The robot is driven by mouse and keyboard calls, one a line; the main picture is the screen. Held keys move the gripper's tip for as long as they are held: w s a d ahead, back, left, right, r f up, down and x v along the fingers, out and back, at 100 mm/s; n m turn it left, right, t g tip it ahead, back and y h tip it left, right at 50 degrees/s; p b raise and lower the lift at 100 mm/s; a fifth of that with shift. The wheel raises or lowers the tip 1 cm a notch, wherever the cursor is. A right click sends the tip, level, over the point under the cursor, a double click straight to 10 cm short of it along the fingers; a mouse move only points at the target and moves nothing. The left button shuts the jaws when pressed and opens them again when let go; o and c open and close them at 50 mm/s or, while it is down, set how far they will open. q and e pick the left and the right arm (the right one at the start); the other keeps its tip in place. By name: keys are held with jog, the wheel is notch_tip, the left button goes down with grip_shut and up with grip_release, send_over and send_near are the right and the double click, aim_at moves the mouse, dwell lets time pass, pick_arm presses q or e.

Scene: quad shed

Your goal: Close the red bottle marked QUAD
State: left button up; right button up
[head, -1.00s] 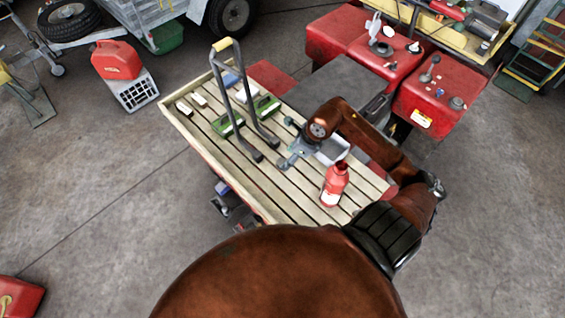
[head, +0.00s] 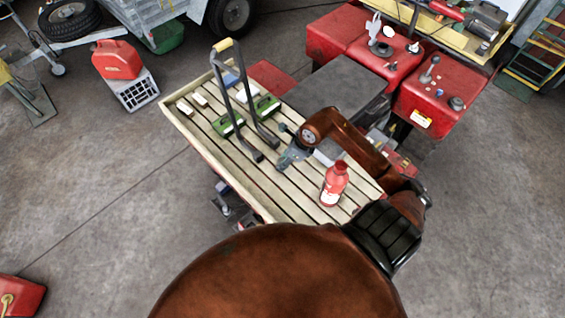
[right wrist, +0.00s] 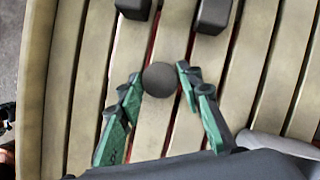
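A red bottle (head: 334,184) with a pale label stands upright on the slatted cart top (head: 249,192), near its right end in the head view. Its mouth is too small to read clearly. My right gripper (right wrist: 158,74) points down at the slats, left of the bottle in the head view (head: 283,148). Its green fingers are apart, one on each side of a dark round cap-like disc (right wrist: 160,79). The fingertips are very close to the disc; I cannot tell whether they touch it. The disc is not visible in the head view. My left gripper is out of view.
A dark cart handle (head: 243,105) with a yellow grip rises left of my right gripper; its dark feet (right wrist: 213,15) show in the wrist view. A red quad (head: 440,92) stands behind.

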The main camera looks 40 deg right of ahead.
aim_at(280, 161)
jog(key=shift+c, duration=1.1)
jog(key=shift+r, duration=0.45)
jog(key=shift+s+d+r+b, duration=0.15)
jog(key=shift+r+b, duration=0.25)
jog(key=shift+r, duration=0.85)
jog(key=s+d+r+b, duration=0.1)
jog(key=s+d+r, duration=0.7)
jog(key=s+r, duration=0.1)
jog(key=shift+s+d+r, duration=0.3)
jog(key=shift+s+d, duration=0.1)
jog(key=shift+s, duration=0.3)
